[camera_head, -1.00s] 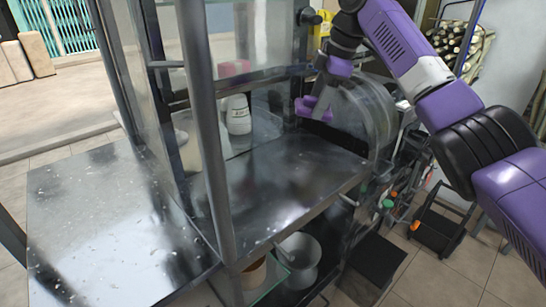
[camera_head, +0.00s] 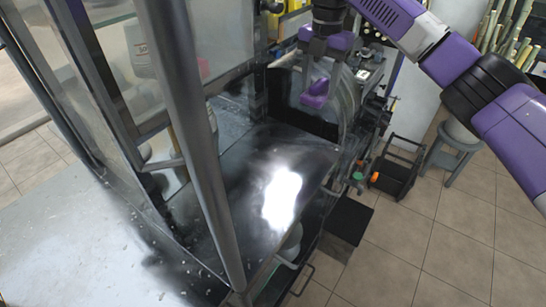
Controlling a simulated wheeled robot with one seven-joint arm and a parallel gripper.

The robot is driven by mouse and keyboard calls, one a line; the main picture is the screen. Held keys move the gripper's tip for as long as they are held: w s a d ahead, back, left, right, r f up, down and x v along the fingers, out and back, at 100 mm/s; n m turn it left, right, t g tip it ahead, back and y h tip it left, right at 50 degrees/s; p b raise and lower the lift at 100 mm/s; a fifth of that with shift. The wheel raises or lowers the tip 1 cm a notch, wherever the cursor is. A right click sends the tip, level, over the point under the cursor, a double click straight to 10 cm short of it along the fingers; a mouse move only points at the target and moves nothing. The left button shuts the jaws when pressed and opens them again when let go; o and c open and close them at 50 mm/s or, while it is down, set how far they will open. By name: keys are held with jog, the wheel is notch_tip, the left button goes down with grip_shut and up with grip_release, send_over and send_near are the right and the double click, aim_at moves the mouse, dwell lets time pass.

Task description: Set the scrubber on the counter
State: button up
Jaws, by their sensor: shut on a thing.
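My gripper (camera_head: 317,84) points down above the back right end of the dark metal counter (camera_head: 250,168). It is shut on the scrubber (camera_head: 314,96), a small purple piece at its fingertips. The scrubber appears to be held above the counter, in front of a round, clear guard. The counter is shiny, with a bright glare in its middle, and that part of its surface looks bare. The exact gap between scrubber and counter cannot be told.
A grey metal post (camera_head: 188,130) rises in front of the counter. A lighter metal surface (camera_head: 70,235) lies at lower left. A black rack (camera_head: 398,170) and a stool (camera_head: 455,150) stand on the tiled floor.

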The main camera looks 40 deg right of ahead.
notch_tip(320, 180, down, 14)
jog(key=shift+r+b, duration=0.25)
jog(key=shift+b, duration=0.25)
jog(key=shift+f+p, duration=0.45)
jog(key=shift+f, duration=2.4)
jog(key=o, duration=1.3)
notch_tip(320, 180, up, 12)
jog(key=shift+b, duration=0.3)
